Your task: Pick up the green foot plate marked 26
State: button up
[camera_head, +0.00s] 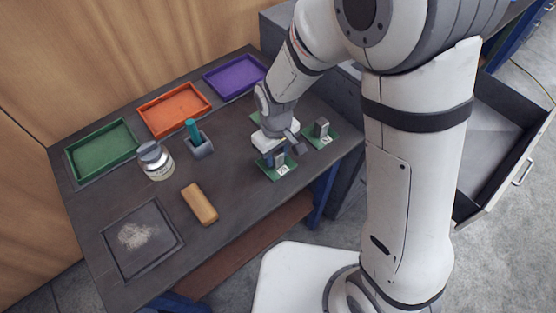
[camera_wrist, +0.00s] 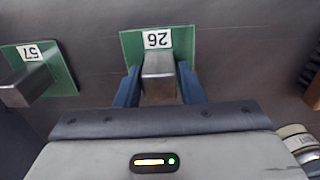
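The green foot plate marked 26 (camera_wrist: 184,45) lies flat on the dark table, with a grey metal block (camera_wrist: 159,68) standing up from it. In the head view the plate (camera_head: 288,173) is near the table's front edge, partly hidden by my gripper. My gripper (camera_wrist: 160,84) is low over this plate, its two blue fingers on either side of the block. I cannot tell whether the fingers press on the block or stand just clear of it. My gripper (camera_head: 274,159) also shows in the head view, pointing down.
A second green plate, marked 57 (camera_wrist: 60,73), is close beside; another green plate (camera_head: 255,117) is partly behind my arm. Green (camera_head: 101,148), orange (camera_head: 174,109) and purple (camera_head: 234,75) trays line the back. A jar (camera_head: 156,161) and a tan block (camera_head: 199,204) stand leftward.

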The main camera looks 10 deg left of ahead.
grip_shut()
jog(key=shift+r, duration=0.1)
dwell(0.3)
